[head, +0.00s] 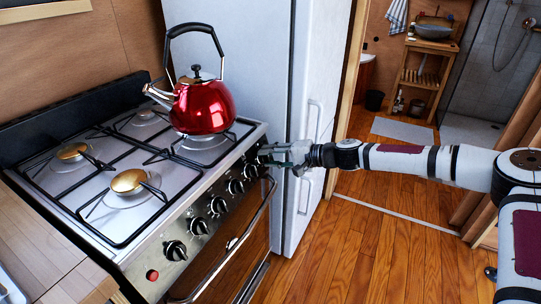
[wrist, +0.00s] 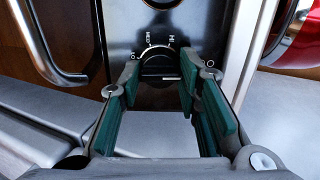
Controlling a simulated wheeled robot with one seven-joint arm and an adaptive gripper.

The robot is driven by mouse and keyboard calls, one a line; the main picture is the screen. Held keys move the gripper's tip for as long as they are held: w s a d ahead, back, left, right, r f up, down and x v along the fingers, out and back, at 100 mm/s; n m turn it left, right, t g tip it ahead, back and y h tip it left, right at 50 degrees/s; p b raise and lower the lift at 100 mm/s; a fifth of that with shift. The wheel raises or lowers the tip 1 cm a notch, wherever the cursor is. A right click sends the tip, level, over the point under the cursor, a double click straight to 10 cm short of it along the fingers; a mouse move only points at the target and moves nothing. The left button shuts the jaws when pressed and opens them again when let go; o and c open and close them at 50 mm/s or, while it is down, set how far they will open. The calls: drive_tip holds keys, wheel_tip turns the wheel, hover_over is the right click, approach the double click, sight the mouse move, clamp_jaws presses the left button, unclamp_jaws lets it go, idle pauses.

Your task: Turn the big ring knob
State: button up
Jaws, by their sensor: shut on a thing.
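The stove knob at my gripper is black and round in the wrist view (wrist: 158,66), with LO, MED and HI printed around it on a dark panel. The fingers of my gripper (wrist: 159,74) stand on either side of this knob and are shut on it. In the head view my gripper (head: 272,154) is at the far end of the stove's front panel, beside the fridge, and hides the knob it holds. Several other black knobs (head: 218,204) run along the panel towards the near end.
The oven door handle (head: 233,240) runs below the knobs. The white fridge (head: 250,60) is close behind my gripper. The wooden floor (head: 350,250) to the right is clear.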

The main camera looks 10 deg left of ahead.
drive_tip(key=shift+m, duration=0.3)
drive_tip(key=o, duration=1.1)
drive_tip(key=shift+o, duration=0.2)
drive_tip(key=v, duration=1.2)
